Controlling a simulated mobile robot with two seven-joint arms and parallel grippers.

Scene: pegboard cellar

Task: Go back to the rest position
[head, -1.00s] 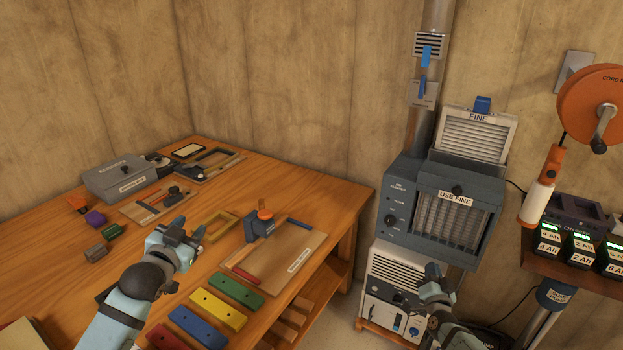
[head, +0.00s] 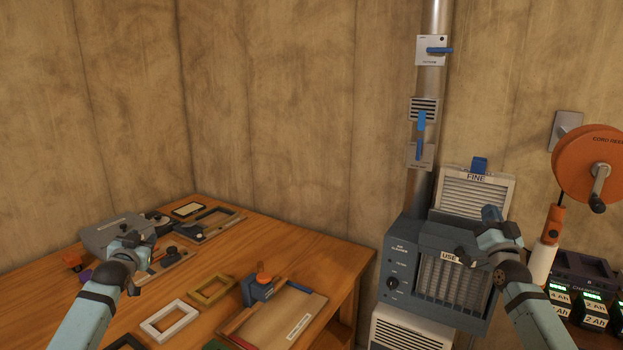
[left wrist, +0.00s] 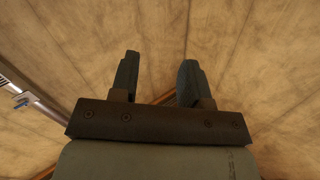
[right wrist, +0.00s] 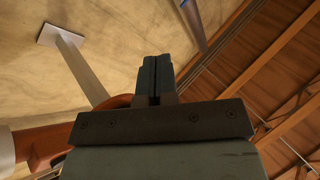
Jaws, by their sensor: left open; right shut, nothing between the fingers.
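My left gripper (head: 138,240) is raised over the left part of the workbench in the head view. In the left wrist view its two fingers (left wrist: 158,82) stand wide apart with only wall and ceiling edge behind them. My right gripper (head: 490,220) is raised in front of the grey air scrubber in the head view and covers part of its label. In the right wrist view its fingers (right wrist: 156,78) are pressed together with nothing between them. Both grippers are empty.
The wooden workbench (head: 335,262) holds frames, a grey box (head: 112,234) and a board with a blue tool (head: 258,288). The air scrubber (head: 400,262) stands at centre right. An orange cord reel (head: 580,160) and battery chargers (head: 592,312) are at the far right.

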